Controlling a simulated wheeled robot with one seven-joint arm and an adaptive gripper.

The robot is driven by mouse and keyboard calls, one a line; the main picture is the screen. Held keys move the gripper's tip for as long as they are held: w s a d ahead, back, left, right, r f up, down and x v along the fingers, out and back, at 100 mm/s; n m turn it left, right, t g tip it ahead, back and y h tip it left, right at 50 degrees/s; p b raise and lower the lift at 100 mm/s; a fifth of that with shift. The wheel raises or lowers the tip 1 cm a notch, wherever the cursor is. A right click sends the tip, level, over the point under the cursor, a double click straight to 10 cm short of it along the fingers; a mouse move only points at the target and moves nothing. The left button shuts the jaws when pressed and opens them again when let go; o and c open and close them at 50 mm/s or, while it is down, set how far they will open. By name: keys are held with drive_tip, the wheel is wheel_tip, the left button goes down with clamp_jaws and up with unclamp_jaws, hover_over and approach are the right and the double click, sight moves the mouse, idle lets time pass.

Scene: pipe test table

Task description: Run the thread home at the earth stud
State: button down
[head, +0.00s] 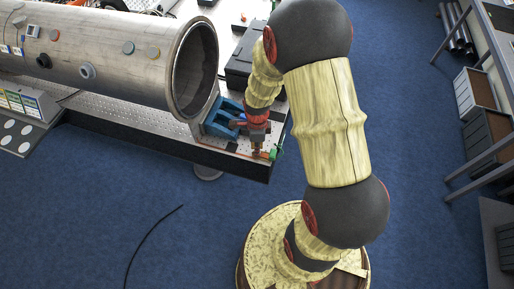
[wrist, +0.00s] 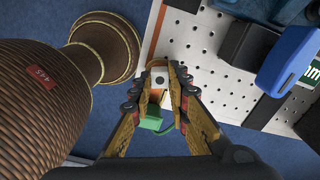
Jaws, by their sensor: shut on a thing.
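My gripper (head: 257,151) is low over the near right corner of the perforated table, pointing down. In the wrist view its two fingers (wrist: 161,88) close in on a small orange part (wrist: 156,97) at the table edge. A pale block with a dark round spot (wrist: 159,80) shows between the fingertips. A green piece (wrist: 150,124) sits just below, between the fingers; it also shows in the head view (head: 276,153), right of the gripper. The fingers hide much of the held part. I cannot make out the stud or its thread.
A large metal pipe (head: 110,55) lies along the table, its open end near my gripper. A blue support (head: 222,118) stands close by the gripper. In the wrist view a black and blue block (wrist: 288,60) stands on the perforated top (wrist: 190,42). A dark cable (head: 150,235) lies on the floor.

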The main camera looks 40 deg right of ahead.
drive_tip(key=m, duration=0.3)
drive_tip(key=shift+w+d+r+m, duration=0.15)
drive_tip(key=shift+w+m, duration=0.15)
drive_tip(key=shift+m, duration=0.1)
drive_tip(key=c, duration=2)
unclamp_jaws()
drive_tip(key=o, duration=0.4)
drive_tip(key=shift+s, duration=0.15)
wheel_tip(320, 180, up, 12)
drive_tip(key=shift+f, duration=0.15)
